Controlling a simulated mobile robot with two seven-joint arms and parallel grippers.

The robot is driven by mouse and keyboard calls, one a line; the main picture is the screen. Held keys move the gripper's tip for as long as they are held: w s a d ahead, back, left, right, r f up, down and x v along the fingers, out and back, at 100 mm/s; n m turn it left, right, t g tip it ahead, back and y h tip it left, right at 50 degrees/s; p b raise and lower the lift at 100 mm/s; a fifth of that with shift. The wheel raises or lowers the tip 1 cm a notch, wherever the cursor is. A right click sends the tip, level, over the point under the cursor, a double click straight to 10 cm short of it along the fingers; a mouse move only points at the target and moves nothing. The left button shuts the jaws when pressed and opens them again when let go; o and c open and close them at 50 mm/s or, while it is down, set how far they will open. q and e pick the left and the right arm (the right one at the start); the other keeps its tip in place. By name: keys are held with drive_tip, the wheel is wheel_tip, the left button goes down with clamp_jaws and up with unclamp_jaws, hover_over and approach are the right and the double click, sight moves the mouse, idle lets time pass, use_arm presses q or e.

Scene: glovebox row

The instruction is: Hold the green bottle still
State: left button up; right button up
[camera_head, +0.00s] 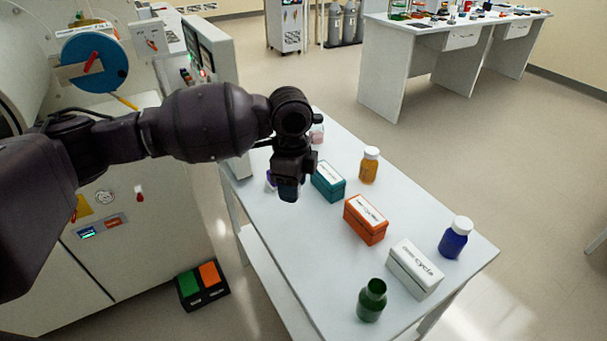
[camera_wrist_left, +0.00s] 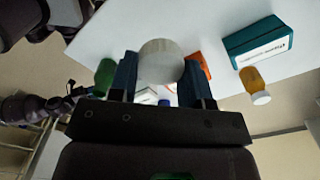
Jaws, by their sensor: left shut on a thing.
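The green bottle (camera_head: 371,300) stands upright and uncapped at the near end of the white table (camera_head: 310,262); it also shows in the left wrist view (camera_wrist_left: 105,76). My left gripper (camera_head: 288,188) is well away from it, above the table's left edge. In the left wrist view, its fingers (camera_wrist_left: 160,85) are shut on a white round cap (camera_wrist_left: 160,62). The cap is hidden in the head view. A dark arm, seemingly my right one, ends in a small gripper (camera_wrist_left: 78,90) near the green bottle in the left wrist view; its jaws are too small to read.
On the table are a teal box (camera_head: 328,182), an orange box (camera_head: 366,219), a white box (camera_head: 414,268), an orange bottle (camera_head: 369,168) and a blue bottle (camera_head: 455,238). A cabinet with a panel (camera_head: 210,60) stands at the left. Open floor lies at the right.

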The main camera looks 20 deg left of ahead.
use_arm(q)
drive_tip(key=s+a+f+n, duration=0.2)
drive_tip(key=s+a+n, duration=0.3)
drive_tip(key=n, duration=1.3)
drive_tip(key=shift+s+a+f, duration=0.25)
drive_tip(key=shift+s+a, duration=0.1)
drive_tip(key=shift+s, duration=0.25)
